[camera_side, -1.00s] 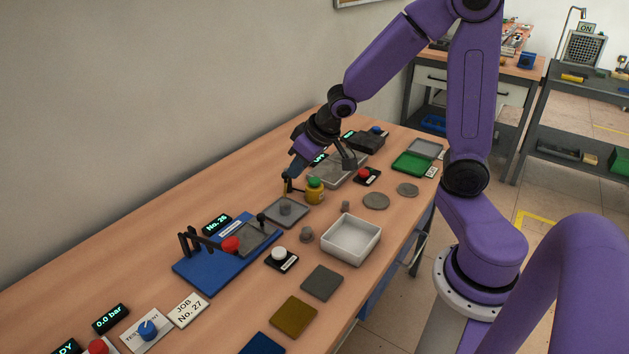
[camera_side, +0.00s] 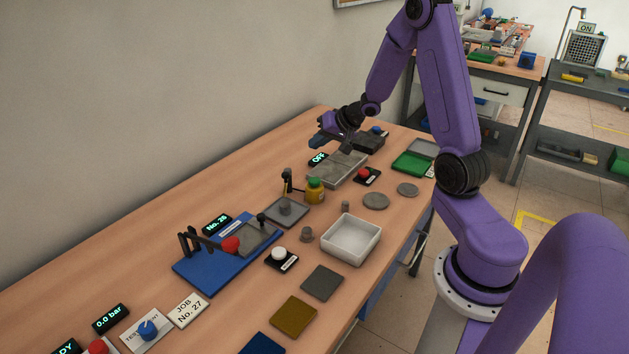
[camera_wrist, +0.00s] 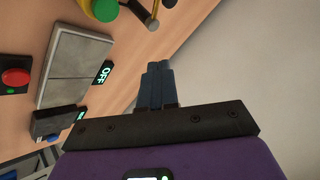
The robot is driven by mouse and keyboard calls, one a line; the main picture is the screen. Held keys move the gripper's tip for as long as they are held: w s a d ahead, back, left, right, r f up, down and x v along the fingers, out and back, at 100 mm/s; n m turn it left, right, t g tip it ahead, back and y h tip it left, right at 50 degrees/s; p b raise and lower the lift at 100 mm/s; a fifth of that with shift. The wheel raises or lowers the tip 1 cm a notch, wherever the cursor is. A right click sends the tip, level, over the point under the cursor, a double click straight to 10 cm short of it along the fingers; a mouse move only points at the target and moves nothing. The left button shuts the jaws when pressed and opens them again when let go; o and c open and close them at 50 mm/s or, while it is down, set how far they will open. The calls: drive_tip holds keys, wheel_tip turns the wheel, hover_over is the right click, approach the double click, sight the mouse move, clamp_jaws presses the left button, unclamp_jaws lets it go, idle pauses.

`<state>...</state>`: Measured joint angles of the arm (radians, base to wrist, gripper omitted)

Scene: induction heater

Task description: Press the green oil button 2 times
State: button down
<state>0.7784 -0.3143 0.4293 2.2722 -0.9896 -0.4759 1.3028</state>
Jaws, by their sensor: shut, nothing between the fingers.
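The green oil button (camera_side: 314,183) is the round cap on top of a small yellow oil can (camera_side: 315,194), which stands upright near the middle of the bench. The green cap also shows at the top edge of the wrist view (camera_wrist: 105,10). My gripper (camera_side: 318,141) is up and behind the can, above the far part of the bench near the wall, clearly apart from the button. In the wrist view its blue fingers (camera_wrist: 157,84) are together and empty.
A grey slab heater (camera_side: 338,169) with an OFF display (camera_side: 318,160) lies beyond the can. A red button (camera_side: 365,173) is right of it. A grey plate with a post (camera_side: 285,211) sits just left of the can. A white tray (camera_side: 351,240) stands in front.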

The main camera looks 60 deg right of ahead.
sight(318, 180)
drive_tip(key=shift+f, duration=0.15)
drive_tip(key=shift+f, duration=4.3)
drive_tip(key=shift+f, duration=0.15)
drive_tip(key=shift+f, duration=0.25)
drive_tip(key=shift+f, duration=0.5)
drive_tip(key=shift+r, duration=0.9)
drive_tip(key=shift+r, duration=0.15)
drive_tip(key=shift+r, duration=2.4)
